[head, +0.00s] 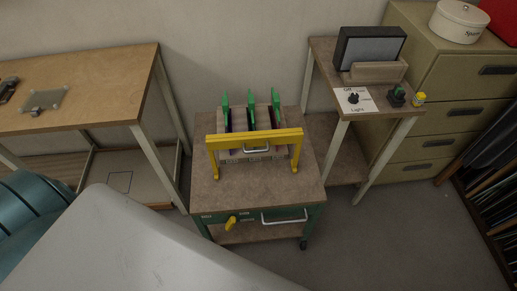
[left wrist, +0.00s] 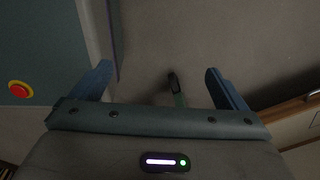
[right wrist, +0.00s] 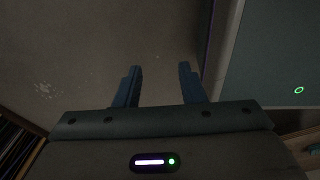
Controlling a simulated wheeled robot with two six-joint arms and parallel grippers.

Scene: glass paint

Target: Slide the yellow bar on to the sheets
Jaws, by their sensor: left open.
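The yellow bar (head: 254,137) lies across the front of a rack on a small cart (head: 205,195), with a leg down at each end. A pale handle (head: 256,149) shows just below its middle. Three upright sheets with green edges (head: 251,105) stand behind the bar; their lower parts are hidden. Neither gripper shows in the head view. My left gripper (left wrist: 158,80) is wide open and empty in the left wrist view, over floor. My right gripper (right wrist: 160,76) has its fingers apart with nothing between them, also over floor.
The cart has a drawer with a white handle (head: 284,219) and a yellow knob (head: 231,222). A wooden table (head: 95,75) stands left. A side table (head: 323,62) at right holds a dark framed panel (head: 369,47) and a light switch (head: 353,98). A drawer cabinet (head: 440,75) stands beyond.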

